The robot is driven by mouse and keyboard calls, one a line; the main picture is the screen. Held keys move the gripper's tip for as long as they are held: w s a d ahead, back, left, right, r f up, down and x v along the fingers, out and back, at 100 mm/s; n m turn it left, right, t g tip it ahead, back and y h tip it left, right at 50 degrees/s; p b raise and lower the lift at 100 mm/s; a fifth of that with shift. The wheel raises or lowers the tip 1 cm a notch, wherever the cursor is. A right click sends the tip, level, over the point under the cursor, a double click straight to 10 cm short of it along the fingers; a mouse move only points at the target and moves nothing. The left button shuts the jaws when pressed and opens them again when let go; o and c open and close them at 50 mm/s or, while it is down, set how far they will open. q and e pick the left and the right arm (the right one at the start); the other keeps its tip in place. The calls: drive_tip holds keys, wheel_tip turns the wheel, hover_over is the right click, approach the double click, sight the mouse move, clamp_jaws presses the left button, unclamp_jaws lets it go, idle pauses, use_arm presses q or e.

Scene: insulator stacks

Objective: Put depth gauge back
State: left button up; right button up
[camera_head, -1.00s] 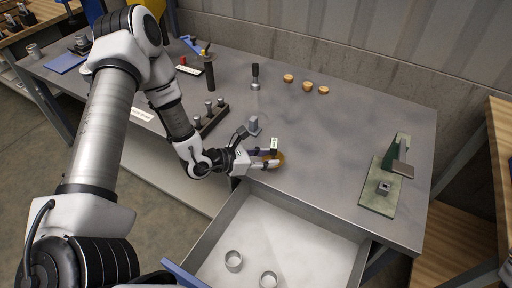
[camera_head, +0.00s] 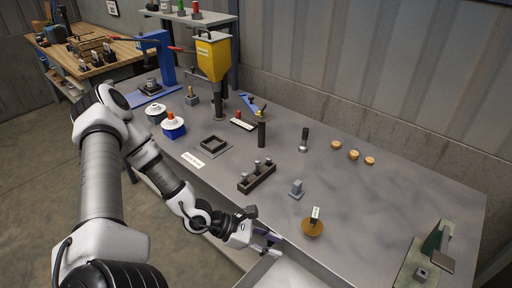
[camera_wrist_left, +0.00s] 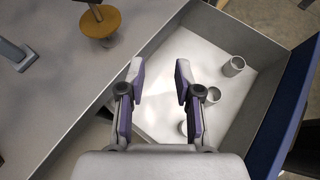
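The depth gauge (camera_head: 315,213), a small upright piece with a pale display, stands at a round orange-brown base (camera_head: 312,229) near the table's front edge. In the left wrist view the base (camera_wrist_left: 95,24) is at the top left, with the gauge's dark lower part (camera_wrist_left: 94,10) above it, its top cut off. My left gripper (camera_head: 271,243) is left of and nearer than the base, apart from it, over the drawer's edge. In the left wrist view its two purple-lined fingers (camera_wrist_left: 160,74) are spread with nothing between them. My right gripper is not in view.
An open drawer (camera_head: 285,273) lies below the table front; the wrist view shows several metal rings (camera_wrist_left: 233,66) in it. A grey block (camera_head: 296,189) and a dark rack with pegs (camera_head: 257,177) stand near the gauge. A green fixture (camera_head: 425,262) is at the right.

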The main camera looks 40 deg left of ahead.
use_arm(q)
drive_tip(key=s+f+m+g+y, duration=0.3)
drive_tip(key=s+f+m+g, duration=0.25)
drive_tip(key=s+m, duration=0.2)
drive_tip(key=s+f+m+g+y, duration=0.4)
drive_tip(key=s+m+g, duration=0.25)
drive_tip(key=s, duration=0.25)
drive_tip(key=w+d+f+m+t, duration=0.1)
drive_tip(key=m, duration=0.2)
drive_tip(key=w+d+f+m+t+y, duration=0.1)
drive_tip(key=m, duration=0.3)
drive_tip(key=w+d+f+m+t+y, duration=0.1)
drive_tip(key=d+m+t, duration=0.1)
drive_tip(key=m, duration=0.2)
drive_tip(key=shift+f, duration=0.15)
